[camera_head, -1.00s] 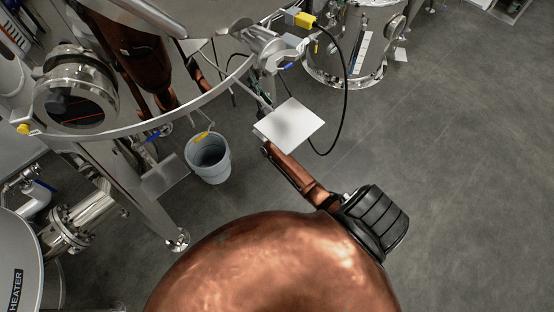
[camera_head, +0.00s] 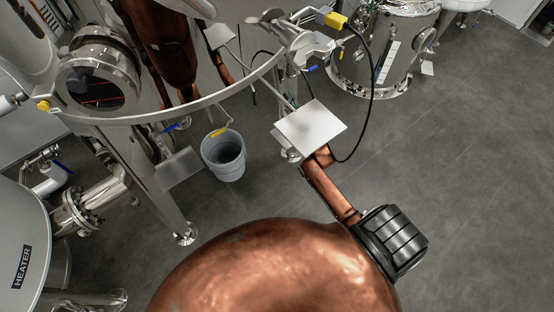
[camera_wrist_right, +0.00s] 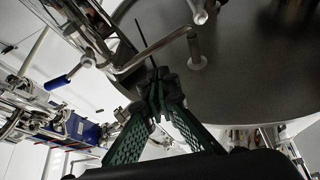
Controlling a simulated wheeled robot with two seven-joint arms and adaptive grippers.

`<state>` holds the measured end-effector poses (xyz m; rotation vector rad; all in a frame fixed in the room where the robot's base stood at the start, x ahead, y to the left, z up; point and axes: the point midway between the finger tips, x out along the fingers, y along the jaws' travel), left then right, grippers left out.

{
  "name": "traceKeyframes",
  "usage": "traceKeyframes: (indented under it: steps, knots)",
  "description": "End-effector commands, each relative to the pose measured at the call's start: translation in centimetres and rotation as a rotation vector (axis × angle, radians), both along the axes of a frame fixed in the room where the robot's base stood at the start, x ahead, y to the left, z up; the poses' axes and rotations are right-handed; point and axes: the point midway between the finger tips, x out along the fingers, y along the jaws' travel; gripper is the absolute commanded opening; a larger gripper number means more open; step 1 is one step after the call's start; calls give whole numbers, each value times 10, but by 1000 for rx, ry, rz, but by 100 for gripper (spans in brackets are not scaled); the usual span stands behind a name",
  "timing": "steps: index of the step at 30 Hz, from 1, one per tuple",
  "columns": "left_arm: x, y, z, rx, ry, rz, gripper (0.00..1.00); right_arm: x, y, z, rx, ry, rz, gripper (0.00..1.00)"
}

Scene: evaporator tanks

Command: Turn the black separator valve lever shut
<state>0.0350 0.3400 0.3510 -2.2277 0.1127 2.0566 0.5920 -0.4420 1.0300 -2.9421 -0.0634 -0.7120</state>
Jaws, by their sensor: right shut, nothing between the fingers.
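My right gripper (camera_wrist_right: 158,88) shows in the right wrist view, its green fingers together at the tips with nothing between them. A thin dark rod (camera_wrist_right: 144,38) stands up just beyond the fingertips; I cannot tell whether this is the black separator valve lever or whether they touch. A bent metal pipe (camera_wrist_right: 150,56) runs close to the tips. In the head view my right arm reaches up to a white square plate (camera_head: 310,128), and the fingers cannot be made out there. No black lever can be picked out surely in the head view. My left gripper is not in view.
A steel tank (camera_head: 220,95) with a round port (camera_head: 98,80) fills the upper left. A grey bucket (camera_head: 223,157) hangs below its rim. The heater vessel (camera_head: 22,240) stands at left, another tank (camera_head: 385,55) at the top. The floor at right is clear.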

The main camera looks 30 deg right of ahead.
Motion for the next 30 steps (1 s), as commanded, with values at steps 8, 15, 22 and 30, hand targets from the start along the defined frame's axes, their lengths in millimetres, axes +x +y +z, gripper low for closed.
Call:
traceKeyframes:
  steps: [8, 15, 22, 30]
  knots:
    - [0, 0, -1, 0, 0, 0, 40, 16, 17, -48, -96, 145, -14, 0]
    - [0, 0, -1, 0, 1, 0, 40, 25, 30, -91, -184, 271, -26, 0]
    - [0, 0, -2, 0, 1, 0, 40, 30, 41, -133, -269, 393, -37, 0]
    - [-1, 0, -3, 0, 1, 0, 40, 30, 51, -184, -377, 536, -54, 0]
